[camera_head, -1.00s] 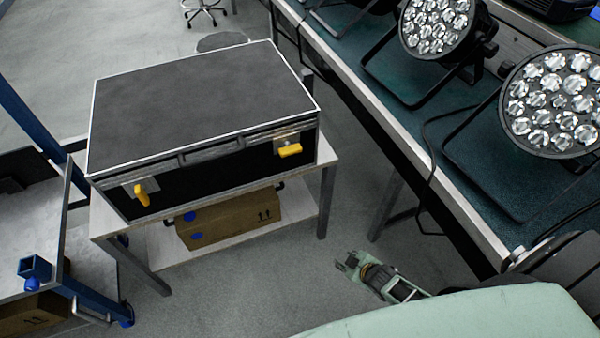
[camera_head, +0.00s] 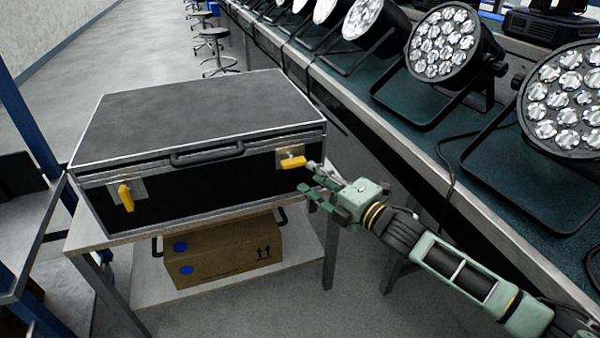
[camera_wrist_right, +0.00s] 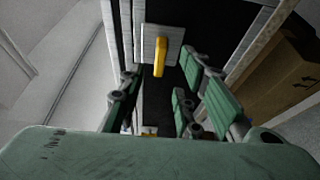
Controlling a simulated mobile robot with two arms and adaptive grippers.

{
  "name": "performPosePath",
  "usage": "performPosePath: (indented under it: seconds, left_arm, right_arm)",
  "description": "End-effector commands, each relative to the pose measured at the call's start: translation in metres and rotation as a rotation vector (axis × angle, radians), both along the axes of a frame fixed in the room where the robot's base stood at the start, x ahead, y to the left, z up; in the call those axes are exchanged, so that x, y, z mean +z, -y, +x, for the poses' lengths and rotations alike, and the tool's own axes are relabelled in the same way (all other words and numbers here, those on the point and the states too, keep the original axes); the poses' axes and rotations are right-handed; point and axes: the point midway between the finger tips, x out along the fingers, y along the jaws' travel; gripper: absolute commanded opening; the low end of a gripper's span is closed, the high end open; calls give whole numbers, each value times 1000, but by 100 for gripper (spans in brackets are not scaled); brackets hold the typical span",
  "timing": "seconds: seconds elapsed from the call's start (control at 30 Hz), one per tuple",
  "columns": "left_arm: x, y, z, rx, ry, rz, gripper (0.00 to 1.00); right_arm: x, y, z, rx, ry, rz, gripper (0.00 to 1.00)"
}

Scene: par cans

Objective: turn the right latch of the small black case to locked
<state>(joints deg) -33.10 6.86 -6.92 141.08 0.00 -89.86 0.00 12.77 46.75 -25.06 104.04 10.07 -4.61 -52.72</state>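The small black case (camera_head: 200,181) with silver edges lies closed on a small table. Its right latch (camera_head: 292,161) has a yellow handle that lies roughly horizontal on a silver plate. The left latch (camera_head: 125,197) has a yellow handle that points up and down. My right gripper (camera_head: 312,182) is open and empty just right of and below the right latch, apart from it as far as I can tell. In the right wrist view the yellow latch handle (camera_wrist_right: 160,57) shows ahead, beyond the spread green fingers (camera_wrist_right: 158,103). My left gripper is not in view.
The case stands on a light table (camera_head: 90,236) with a cardboard box (camera_head: 222,252) on its lower shelf. A long green-topped bench (camera_head: 405,135) with several stage lights runs along the right. A blue-framed rack stands at the left.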

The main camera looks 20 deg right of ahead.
Motion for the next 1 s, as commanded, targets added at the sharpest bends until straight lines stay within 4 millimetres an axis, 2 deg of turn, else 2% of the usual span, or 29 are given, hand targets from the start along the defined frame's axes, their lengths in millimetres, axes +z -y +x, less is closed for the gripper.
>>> performPosePath:
  seconds: [0.2,0.4,0.8,1.0]
  left_arm:
    - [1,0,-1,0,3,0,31]
    - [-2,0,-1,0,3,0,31]
    - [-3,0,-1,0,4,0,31]
    - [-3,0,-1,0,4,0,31]
  right_arm:
    - [1,-14,31,-1,2,3,31]
    - [0,-23,52,-2,0,3,31]
    - [0,-27,59,-1,-2,1,30]
    - [0,-26,58,-1,-2,2,13]
